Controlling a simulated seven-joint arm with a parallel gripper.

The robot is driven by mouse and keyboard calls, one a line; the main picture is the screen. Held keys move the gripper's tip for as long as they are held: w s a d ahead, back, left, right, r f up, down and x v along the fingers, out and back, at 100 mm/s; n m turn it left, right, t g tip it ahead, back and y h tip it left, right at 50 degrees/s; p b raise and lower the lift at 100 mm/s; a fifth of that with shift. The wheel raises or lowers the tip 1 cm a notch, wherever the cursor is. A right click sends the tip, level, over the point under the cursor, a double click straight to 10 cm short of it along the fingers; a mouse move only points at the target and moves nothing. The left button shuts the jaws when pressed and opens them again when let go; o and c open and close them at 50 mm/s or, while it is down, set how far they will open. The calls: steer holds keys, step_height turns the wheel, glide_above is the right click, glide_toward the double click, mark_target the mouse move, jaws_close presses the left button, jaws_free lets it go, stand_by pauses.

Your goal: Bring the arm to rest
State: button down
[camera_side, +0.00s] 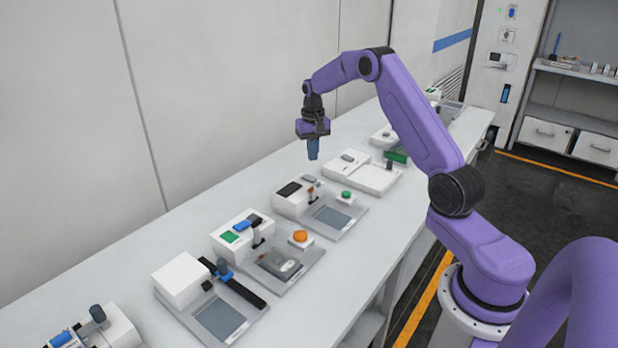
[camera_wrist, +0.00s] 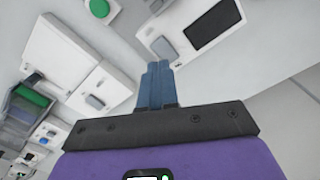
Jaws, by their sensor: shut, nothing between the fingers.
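My arm is purple with black joints and reaches from the right over the white bench. My gripper (camera_side: 313,155) hangs from its end, pointing down, with blue fingers. It is in the air above the bench, near the station with the green button. In the wrist view the two blue fingers (camera_wrist: 158,68) lie side by side, closed together with nothing between them. No object is held.
The long white bench (camera_side: 130,255) carries a row of devices: one with a green button (camera_side: 346,195), one with an orange button (camera_side: 300,236), and a white box (camera_side: 181,279) with a grey pad. A wall stands behind the bench. A shelf unit (camera_side: 575,110) is at right.

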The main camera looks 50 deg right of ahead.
steer(key=s+a+r+n, duration=0.3)
steer(key=s+a, duration=0.1)
steer(key=a, duration=0.5)
steer(key=s+a+r+n, duration=0.2)
steer(key=s+a+r, duration=0.1)
steer(key=a, duration=0.5)
steer(key=s+a+r+n, duration=0.3)
steer(key=s+a, duration=0.1)
steer(key=a, duration=0.5)
steer(key=s+a+r+n, duration=0.1)
steer(key=s+a+n, duration=0.45)
steer(key=s, duration=0.75)
steer(key=s+d+n, duration=0.2)
steer(key=s+n, duration=0.3)
steer(key=s, duration=1.1)
steer(key=shift+f, duration=0.4)
